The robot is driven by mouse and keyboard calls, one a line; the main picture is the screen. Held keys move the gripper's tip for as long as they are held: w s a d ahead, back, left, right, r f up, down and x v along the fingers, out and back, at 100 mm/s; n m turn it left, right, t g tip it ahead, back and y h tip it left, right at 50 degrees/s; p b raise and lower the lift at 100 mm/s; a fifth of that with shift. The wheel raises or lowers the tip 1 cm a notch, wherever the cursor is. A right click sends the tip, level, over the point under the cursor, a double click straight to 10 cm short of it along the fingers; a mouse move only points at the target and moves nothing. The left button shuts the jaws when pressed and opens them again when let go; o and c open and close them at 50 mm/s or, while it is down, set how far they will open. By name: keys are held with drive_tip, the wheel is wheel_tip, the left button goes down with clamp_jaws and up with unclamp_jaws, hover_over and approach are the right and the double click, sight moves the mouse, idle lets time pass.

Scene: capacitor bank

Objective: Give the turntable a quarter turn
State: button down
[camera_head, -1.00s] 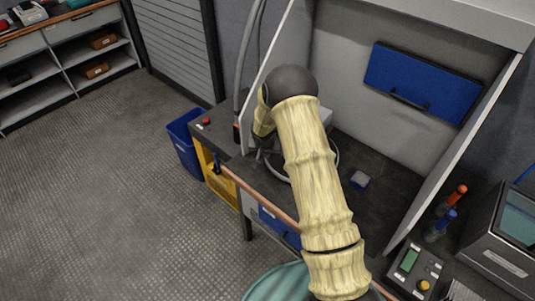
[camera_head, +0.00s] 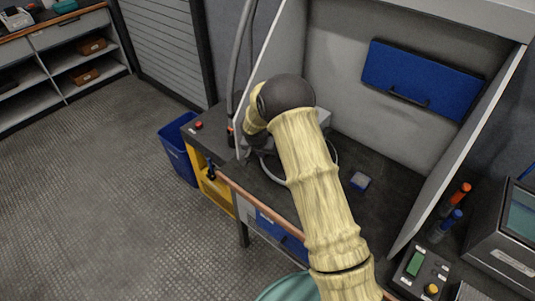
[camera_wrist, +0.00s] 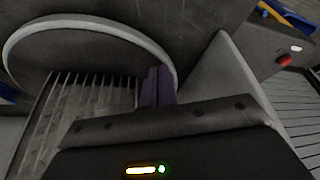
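The turntable is a dark disc with a pale rim (camera_wrist: 92,22) in the wrist view. In the head view only parts of its rim (camera_head: 336,153) show around my arm, on the dark bench inside the grey booth. A grey finned block (camera_wrist: 62,115) stands at the disc, left of my fingers. My gripper (camera_wrist: 156,86) shows as dark purple fingers close together, with no gap visible between them. They are at the right side of the disc, near its rim; I cannot tell whether they touch it. My arm hides the gripper in the head view.
The booth has a grey side panel (camera_wrist: 240,75) close to the right of my gripper. A control box (camera_head: 421,270) stands at right, a blue bin (camera_head: 178,150) at left. The floor left is clear.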

drive_tip(key=shift+s, duration=0.1)
idle(0.3)
drive_tip(key=shift+s+a+f+b, duration=0.1)
drive_tip(key=shift+s+f+b, duration=0.05)
drive_tip(key=shift+s+b, duration=0.25)
drive_tip(key=shift+s+a+b, duration=0.2)
drive_tip(key=shift+s+b, duration=0.2)
drive_tip(key=shift+s, duration=0.2)
drive_tip(key=shift+s+a+b, duration=0.15)
drive_tip(key=shift+s+b, duration=0.25)
drive_tip(key=shift+s, duration=0.2)
drive_tip(key=v, duration=1)
drive_tip(key=shift+s+r, duration=0.2)
drive_tip(key=shift+r, duration=0.1)
drive_tip(key=shift+a, duration=0.1)
